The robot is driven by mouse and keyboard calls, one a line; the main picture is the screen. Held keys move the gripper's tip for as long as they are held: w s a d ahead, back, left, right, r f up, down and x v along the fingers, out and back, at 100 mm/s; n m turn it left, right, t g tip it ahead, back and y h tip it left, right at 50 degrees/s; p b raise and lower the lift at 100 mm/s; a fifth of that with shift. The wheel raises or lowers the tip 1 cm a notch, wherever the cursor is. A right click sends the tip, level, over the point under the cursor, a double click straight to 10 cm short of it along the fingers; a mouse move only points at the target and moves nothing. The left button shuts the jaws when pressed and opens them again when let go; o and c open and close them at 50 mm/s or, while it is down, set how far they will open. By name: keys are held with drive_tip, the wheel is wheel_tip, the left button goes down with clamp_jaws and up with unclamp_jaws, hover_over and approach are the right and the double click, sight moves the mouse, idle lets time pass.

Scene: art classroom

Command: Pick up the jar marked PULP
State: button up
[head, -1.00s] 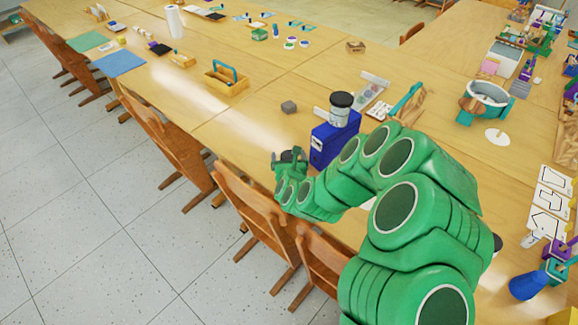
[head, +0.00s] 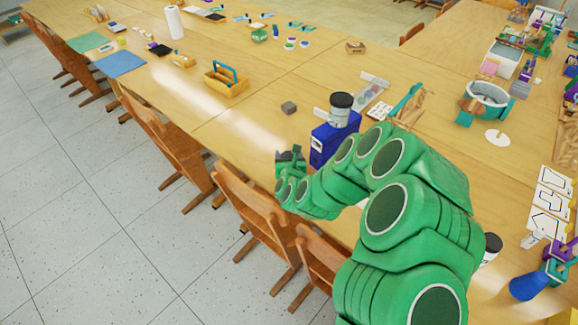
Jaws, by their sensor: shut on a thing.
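My gripper (head: 290,158) is at the near edge of the table, left of the blue box. It is shut on a dark-topped thing, probably a jar, which is mostly hidden by the green fingers and wrist. No PULP label can be read on it. A jar with a black lid and pale label (head: 340,109) stands upright on the blue box (head: 331,140). Another dark-lidded jar (head: 491,248) shows partly from behind my arm at the right. The writing on these jars is too small to read.
A small grey block (head: 289,107) lies beyond my gripper. A yellow caddy with a blue handle (head: 226,82) stands farther left. Wooden chairs (head: 252,215) line the near table edge. The tabletop between caddy and grey block is clear.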

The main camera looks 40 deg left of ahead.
drive_tip(key=shift+r, duration=5)
